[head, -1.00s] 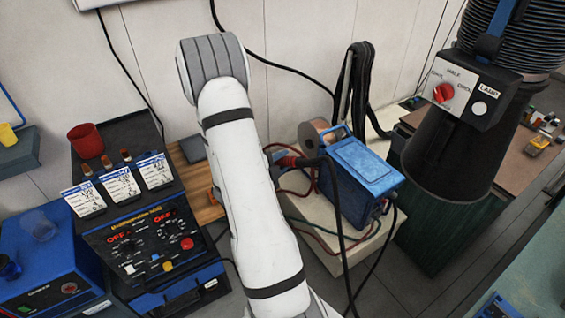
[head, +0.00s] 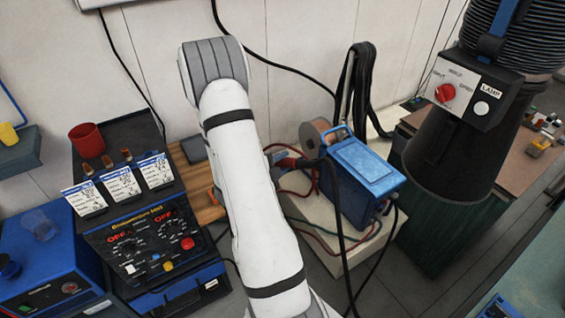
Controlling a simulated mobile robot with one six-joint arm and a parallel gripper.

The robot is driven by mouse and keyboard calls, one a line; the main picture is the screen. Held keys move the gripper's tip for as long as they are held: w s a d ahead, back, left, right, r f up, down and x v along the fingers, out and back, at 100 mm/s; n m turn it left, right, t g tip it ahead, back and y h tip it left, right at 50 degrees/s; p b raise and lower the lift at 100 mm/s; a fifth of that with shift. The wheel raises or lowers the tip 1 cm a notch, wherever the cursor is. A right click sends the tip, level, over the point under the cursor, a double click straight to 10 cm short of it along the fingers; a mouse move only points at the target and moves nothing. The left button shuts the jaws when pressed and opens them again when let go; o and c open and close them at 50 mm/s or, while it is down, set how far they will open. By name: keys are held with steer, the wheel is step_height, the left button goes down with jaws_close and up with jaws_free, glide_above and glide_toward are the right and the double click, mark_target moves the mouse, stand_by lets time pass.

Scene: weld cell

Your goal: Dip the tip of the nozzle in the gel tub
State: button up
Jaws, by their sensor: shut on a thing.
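My white arm crosses the middle of the head view and bends at a grey joint near the top. My gripper is not in view, so what it holds cannot be seen. I cannot pick out the nozzle or its tip. I cannot identify the gel tub for sure. A red open cup (head: 87,140) stands on a dark surface at the left, but its contents do not show. A small orange piece (head: 214,196) peeks out beside my arm and is mostly hidden.
A control box with knobs (head: 150,240) and paper tags stands left of my arm. A blue box (head: 362,178) with cables and a wire spool (head: 314,134) sit on a pale block at right. A dark extraction column (head: 450,150) stands further right. A wooden board (head: 188,180) lies behind my arm.

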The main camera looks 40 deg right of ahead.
mark_target(284, 161)
steer(key=shift+f, duration=0.15)
steer(key=shift+w+d+f+b, duration=0.2)
steer(key=shift+f+b, duration=0.25)
steer(key=shift+f, duration=0.3)
steer(key=shift+w+d+f+b, duration=0.1)
steer(key=shift+w+f+b, duration=0.3)
steer(key=shift+f, duration=0.3)
steer(key=shift+w+d+f+b, duration=0.15)
steer(key=shift+f+b, duration=0.35)
steer(key=shift+f, duration=0.25)
steer(key=shift+a+r, duration=0.1)
steer(key=shift+r, duration=0.05)
steer(key=r+p, duration=0.2)
steer(key=s+a+r+p, duration=0.1)
steer(key=r+p, duration=0.1)
steer(key=r, duration=0.1)
steer(key=s+r+p, duration=0.1)
steer(key=r+p, duration=0.2)
steer(key=shift+s+a, duration=0.15)
steer(key=shift+s, duration=0.1)
steer(key=shift+s+r, duration=0.15)
